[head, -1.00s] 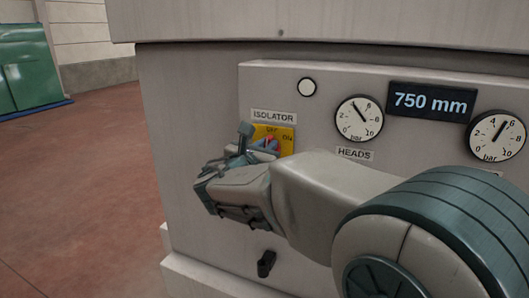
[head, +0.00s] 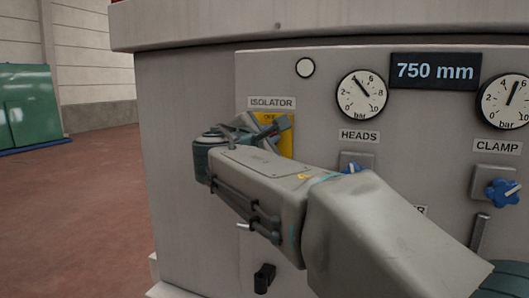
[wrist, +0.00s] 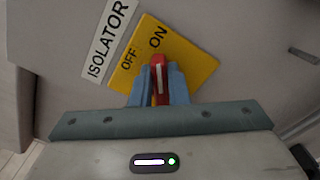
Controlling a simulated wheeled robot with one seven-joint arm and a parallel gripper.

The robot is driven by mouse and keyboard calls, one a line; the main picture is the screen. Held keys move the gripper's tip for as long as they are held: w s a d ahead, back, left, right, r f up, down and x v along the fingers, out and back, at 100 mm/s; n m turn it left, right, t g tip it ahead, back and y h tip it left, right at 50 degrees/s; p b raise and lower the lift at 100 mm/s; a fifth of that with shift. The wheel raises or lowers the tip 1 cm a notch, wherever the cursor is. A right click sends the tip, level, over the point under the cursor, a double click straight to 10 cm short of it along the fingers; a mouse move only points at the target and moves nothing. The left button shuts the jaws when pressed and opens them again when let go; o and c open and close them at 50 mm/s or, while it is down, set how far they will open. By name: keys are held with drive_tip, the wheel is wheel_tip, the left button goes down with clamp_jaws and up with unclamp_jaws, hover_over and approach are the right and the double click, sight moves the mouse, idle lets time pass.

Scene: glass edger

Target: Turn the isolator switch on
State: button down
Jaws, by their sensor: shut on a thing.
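The isolator switch has a yellow plate (head: 288,142) under the ISOLATOR label (head: 271,103) on the machine's front. In the wrist view, the plate (wrist: 200,66) appears tilted, with the words OFF and ON. The red handle (wrist: 159,64) has a white line, and its tip lies just below the word ON in that picture. My gripper (wrist: 161,82) is shut on the red handle, with one blue-grey finger on each side. In the head view, my gripper (head: 262,131) covers much of the plate, and the handle is hidden.
The head view shows the HEADS gauge (head: 361,95), a 750 mm display (head: 435,71) and the CLAMP gauge (head: 508,101). A blue knob (head: 502,192) sits under CLAMP. A black latch (head: 264,278) is below my gripper. Open floor lies to the left.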

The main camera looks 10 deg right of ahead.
drive_tip(key=shift+f+m+b, duration=0.1)
drive_tip(key=shift+m+b, duration=0.5)
drive_tip(key=shift+b, duration=0.05)
drive_tip(key=c, duration=1.4)
unclamp_jaws()
drive_tip(key=shift+s, duration=0.1)
drive_tip(key=b+v, duration=0.1)
drive_tip(key=v, duration=1.2)
drive_tip(key=shift+s+a, duration=0.2)
drive_tip(key=shift+s, duration=0.05)
